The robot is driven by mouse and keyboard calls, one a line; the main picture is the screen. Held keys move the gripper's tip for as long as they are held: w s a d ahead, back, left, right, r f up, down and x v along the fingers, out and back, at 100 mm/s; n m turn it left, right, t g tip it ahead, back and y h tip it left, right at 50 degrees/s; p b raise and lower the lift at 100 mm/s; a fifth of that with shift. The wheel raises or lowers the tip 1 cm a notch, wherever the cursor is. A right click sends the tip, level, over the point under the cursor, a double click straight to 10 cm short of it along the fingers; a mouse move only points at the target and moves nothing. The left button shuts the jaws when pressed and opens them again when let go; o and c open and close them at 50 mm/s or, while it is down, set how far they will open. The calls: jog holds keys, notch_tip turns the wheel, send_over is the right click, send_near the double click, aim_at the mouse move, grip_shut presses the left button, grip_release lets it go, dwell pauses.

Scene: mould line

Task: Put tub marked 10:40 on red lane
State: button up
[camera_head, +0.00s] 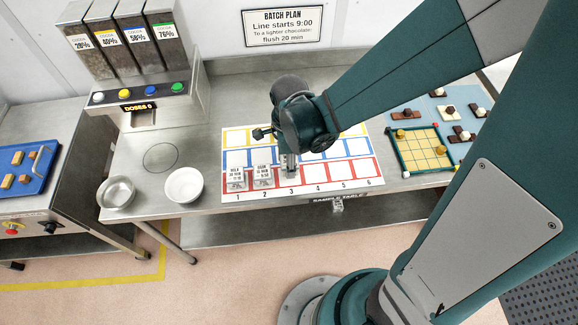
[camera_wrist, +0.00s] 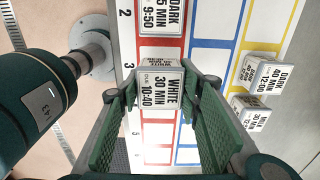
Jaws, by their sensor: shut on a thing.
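The tub marked WHITE 30 MIN 10:40 (camera_wrist: 160,88) sits between the two green fingers of my gripper (camera_wrist: 160,92) in the wrist view, label facing the camera. My gripper (camera_head: 289,165) is shut on it, over the red lane (camera_head: 340,173) at column 3 in the head view. I cannot tell whether the tub touches the mat. A tub marked DARK 9:50 (camera_head: 263,177) stands in red column 2, to its left in the head view. A MILK tub (camera_head: 236,178) stands in red column 1.
The wrist view shows a tub marked DARK 12:00 (camera_wrist: 263,72) and a MILK tub (camera_wrist: 250,112) by the yellow lane. Red columns 4 to 6 look empty. Two bowls, one steel (camera_head: 116,193) and one white (camera_head: 184,186), stand left of the mat.

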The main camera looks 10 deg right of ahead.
jog(key=shift+f, duration=2.05)
jog(key=shift+f+b, duration=0.2)
jog(key=shift+b, duration=0.25)
jog(key=o, duration=1)
jog(key=shift+c, duration=0.2)
jog(key=shift+r+p, duration=0.25)
jog(key=shift+p, duration=0.05)
jog(key=shift+r+p, duration=0.6)
jog(key=shift+r, duration=5.35)
